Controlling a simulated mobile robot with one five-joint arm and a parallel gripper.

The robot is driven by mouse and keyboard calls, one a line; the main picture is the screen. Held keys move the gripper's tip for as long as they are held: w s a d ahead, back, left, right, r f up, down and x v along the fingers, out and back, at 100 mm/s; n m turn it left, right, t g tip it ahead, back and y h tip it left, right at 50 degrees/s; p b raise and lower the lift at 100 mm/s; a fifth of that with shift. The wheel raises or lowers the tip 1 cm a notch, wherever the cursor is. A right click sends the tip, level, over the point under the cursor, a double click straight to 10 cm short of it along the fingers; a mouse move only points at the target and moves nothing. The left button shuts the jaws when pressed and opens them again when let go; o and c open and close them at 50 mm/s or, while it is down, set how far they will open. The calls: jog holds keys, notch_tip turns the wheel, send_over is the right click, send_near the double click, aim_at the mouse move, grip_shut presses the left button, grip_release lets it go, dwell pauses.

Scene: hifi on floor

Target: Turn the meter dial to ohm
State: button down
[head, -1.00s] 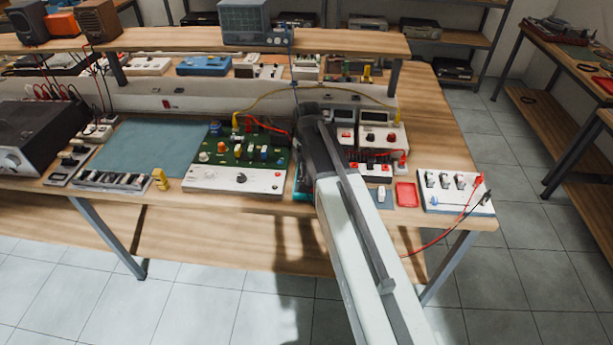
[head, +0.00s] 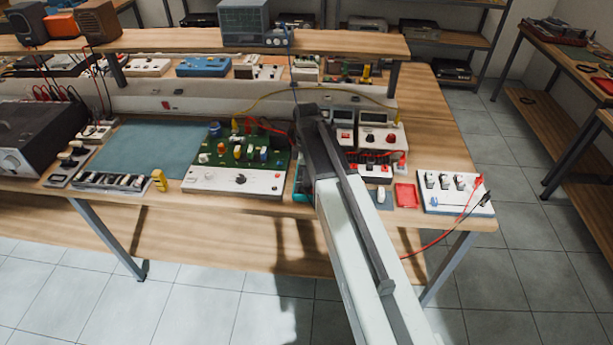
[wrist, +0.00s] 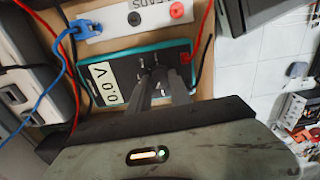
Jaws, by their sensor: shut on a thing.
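The meter (wrist: 124,64) lies on the bench in the wrist view, with a dark face in a teal case. Its display (wrist: 104,83) reads 0.0 V. My gripper (wrist: 152,74) reaches down over the middle of the face and is shut on the meter dial. The fingers cover most of the dial, so its pointer and the ohm mark cannot be made out. In the head view my arm hides most of the meter; a teal edge (head: 300,191) shows beside it.
A white strip marked LEADS (wrist: 125,22) lies beside the meter. A blue lead (wrist: 58,48) and red and black leads run close by. In the head view a green circuit board (head: 240,155) stands left of my arm and a red tray (head: 406,195) right of it.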

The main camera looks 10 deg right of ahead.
jog(key=m, duration=0.8)
jog(key=shift+w, duration=0.1)
jog(key=m, duration=0.4)
jog(key=shift+m, duration=0.3)
jog(key=m, duration=0.3)
jog(key=shift+m, duration=0.4)
jog(key=m, duration=0.7)
jog(key=shift+d, duration=0.1)
jog(key=m, duration=0.6)
